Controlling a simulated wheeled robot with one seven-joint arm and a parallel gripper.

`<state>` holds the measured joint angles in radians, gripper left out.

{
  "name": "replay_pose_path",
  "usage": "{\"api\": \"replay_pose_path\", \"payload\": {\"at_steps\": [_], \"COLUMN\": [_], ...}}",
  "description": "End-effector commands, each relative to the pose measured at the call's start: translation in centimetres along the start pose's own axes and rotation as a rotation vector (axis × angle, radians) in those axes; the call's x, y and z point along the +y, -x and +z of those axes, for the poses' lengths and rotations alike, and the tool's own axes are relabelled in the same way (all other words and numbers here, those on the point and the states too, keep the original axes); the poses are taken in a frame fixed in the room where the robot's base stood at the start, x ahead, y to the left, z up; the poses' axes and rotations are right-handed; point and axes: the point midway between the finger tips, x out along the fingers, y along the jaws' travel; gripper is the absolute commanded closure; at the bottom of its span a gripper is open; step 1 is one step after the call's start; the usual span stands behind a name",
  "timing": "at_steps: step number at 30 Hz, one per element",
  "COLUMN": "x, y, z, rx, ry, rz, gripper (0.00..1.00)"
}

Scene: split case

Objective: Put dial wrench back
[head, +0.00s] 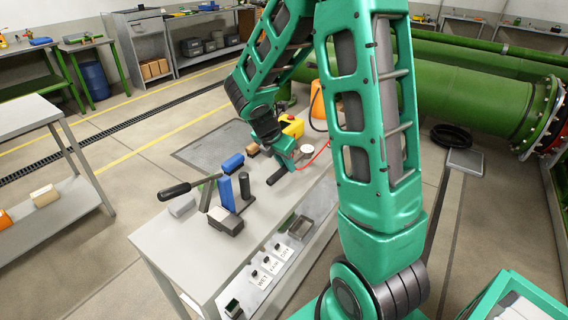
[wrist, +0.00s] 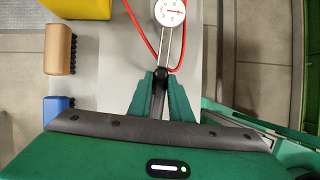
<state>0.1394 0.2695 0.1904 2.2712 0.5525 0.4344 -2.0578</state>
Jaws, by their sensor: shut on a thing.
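The dial wrench has a round white dial (wrist: 169,13) with red marks, a thin metal shaft and a dark grip. In the wrist view my gripper (wrist: 161,78) is shut on the dark grip, with the dial pointing away from me. In the head view my gripper (head: 285,158) is over the far part of the grey bench (head: 165,240). The pale dial (head: 307,150) shows just right of it. My arm hides part of the bench's right side. I cannot tell whether the wrench touches the bench.
A blue upright block (head: 227,193), a black-handled lever (head: 174,191) and a dark post (head: 244,186) stand on the bench. A yellow box (head: 292,127) and a red cord (wrist: 146,40) are near the wrench.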

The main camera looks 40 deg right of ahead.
Motion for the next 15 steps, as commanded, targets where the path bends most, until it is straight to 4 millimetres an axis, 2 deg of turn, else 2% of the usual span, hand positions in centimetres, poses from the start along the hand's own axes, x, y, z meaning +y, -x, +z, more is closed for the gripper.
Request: {"api": "replay_pose_path", "payload": {"at_steps": [15], "x": [0.03], "y": [-0.69], "z": [-0.37], "rx": [0.000], "ry": [0.001], "rz": [-0.001], "gripper": [1.00]}}
